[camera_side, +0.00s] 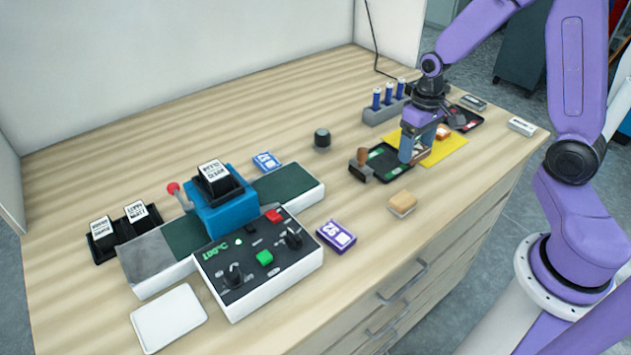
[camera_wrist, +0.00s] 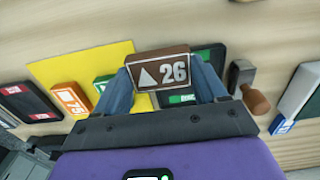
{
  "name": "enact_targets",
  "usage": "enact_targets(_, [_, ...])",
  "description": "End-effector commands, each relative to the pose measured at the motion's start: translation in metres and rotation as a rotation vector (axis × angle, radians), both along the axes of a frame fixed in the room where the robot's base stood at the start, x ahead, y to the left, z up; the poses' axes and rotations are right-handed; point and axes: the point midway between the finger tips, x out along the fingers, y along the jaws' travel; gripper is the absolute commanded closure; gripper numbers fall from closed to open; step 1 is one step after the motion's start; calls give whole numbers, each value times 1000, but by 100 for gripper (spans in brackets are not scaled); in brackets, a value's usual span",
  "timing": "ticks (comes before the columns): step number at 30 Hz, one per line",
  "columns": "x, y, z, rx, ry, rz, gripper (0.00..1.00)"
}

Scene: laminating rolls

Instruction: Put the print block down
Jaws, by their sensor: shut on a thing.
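My gripper (camera_wrist: 160,82) is shut on a brown print block (camera_wrist: 158,69) with a white triangle and the number 26 on its face. In the side view, my gripper (camera_side: 418,152) is at the right of the table, by the yellow mat (camera_side: 447,150) and a black tray with a green label (camera_side: 376,174). The brown block is partly hidden between the fingers there. The mat (camera_wrist: 103,59) and the black tray (camera_wrist: 215,52) lie behind the block in the wrist view. I cannot tell whether the block touches anything below.
An orange block (camera_wrist: 68,99) lies on the mat's edge. A rack of blue tubes (camera_side: 387,108) is behind. A tan block (camera_side: 402,204), a purple block (camera_side: 336,236) and a blue press (camera_side: 220,210) stand leftward.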

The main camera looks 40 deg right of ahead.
Motion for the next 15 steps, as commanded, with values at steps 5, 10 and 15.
enact_targets(5, [2,1,37,1,-11,-1,58])
enact_targets(10, [2,1,95,1,-13,-2,58])
enact_targets(15, [1,1,144,1,-11,-1,58])
